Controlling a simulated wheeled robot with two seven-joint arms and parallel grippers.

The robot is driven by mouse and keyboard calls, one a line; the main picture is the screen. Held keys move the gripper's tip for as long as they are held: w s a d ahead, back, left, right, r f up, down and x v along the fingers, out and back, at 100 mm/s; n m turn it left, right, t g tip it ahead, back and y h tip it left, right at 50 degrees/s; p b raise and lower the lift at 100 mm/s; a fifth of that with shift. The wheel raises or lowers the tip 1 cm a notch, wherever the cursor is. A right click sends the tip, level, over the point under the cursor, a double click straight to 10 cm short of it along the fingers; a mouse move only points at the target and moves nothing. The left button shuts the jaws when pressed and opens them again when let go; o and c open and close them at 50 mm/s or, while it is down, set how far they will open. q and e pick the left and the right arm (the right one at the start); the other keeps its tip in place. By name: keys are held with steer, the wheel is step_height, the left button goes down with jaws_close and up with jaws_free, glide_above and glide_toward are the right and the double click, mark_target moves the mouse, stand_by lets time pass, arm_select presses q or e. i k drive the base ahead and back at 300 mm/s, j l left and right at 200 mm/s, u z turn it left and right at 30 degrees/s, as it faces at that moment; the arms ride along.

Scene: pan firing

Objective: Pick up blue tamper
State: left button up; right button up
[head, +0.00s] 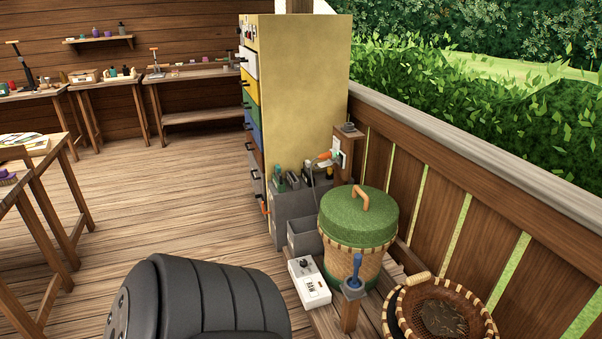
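A blue tamper (355,272) stands upright on top of a short wooden post (349,315) at the lower middle right in the head view. It has a slim blue handle with a paler, wider part at its lower end. It stands just in front of the green-lidded basket. A black rounded part of my own body fills the bottom left of centre, to the left of the tamper and apart from it. Neither of my grippers shows in this view.
The green-lidded wicker basket (359,240) stands right behind the tamper. A white control box (309,283) lies to its left and a shallow woven basket (441,309) to its right. A wooden railing (450,200) runs along the right. Open plank floor (170,210) lies left.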

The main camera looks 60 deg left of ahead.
mark_target(352, 283)
steer(key=u, duration=1.6)
